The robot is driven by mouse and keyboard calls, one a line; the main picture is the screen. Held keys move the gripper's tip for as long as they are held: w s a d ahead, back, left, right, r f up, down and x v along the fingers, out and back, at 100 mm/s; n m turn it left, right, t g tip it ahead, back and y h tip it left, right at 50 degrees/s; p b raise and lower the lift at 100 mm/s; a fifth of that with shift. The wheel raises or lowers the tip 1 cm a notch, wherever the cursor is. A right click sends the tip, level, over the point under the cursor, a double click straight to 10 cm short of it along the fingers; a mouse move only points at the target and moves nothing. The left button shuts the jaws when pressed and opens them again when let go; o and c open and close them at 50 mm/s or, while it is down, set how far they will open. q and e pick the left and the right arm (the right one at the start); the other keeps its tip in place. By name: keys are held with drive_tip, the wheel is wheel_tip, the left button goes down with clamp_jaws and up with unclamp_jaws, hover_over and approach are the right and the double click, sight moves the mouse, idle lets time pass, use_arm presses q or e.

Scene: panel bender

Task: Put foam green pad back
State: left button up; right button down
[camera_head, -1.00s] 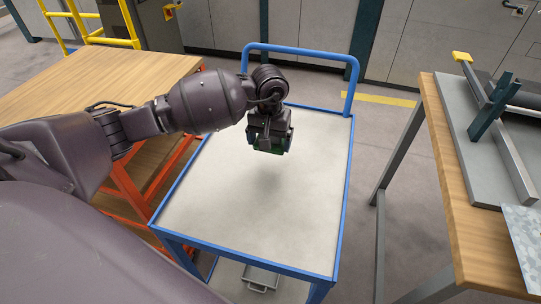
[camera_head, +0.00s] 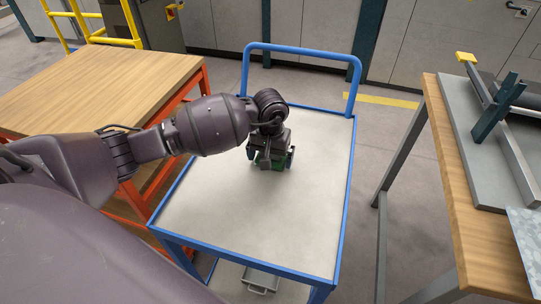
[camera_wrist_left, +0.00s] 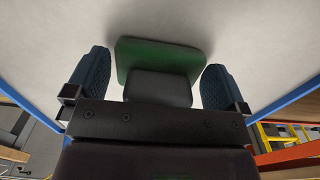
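The green foam pad (camera_wrist_left: 160,55) is at my left gripper, over the cart's pale top; it also shows in the head view (camera_head: 272,163), partly hidden by the gripper. My left gripper (camera_head: 270,160) points down at the cart top, and its two blue-padded fingers stand wide apart in the wrist view (camera_wrist_left: 155,82). The pad lies between and beyond the fingers, with a visible gap on each side. A dark block (camera_wrist_left: 158,88) covers the pad's near part. The pad appears to rest on the cart top. My right gripper is not in view.
The blue-framed cart (camera_head: 250,225) has a clear top around the gripper and a tall handle (camera_head: 300,48) at the back. A wooden table (camera_head: 110,80) stands at the left. A workbench (camera_head: 460,210) with a metal fixture stands at the right.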

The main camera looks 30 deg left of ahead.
use_arm(q)
drive_tip(key=shift+r, duration=0.15)
wheel_tip(320, 180, up, 12)
drive_tip(key=shift+f+p, duration=0.1)
drive_tip(key=shift+p, duration=0.45)
idle(0.4)
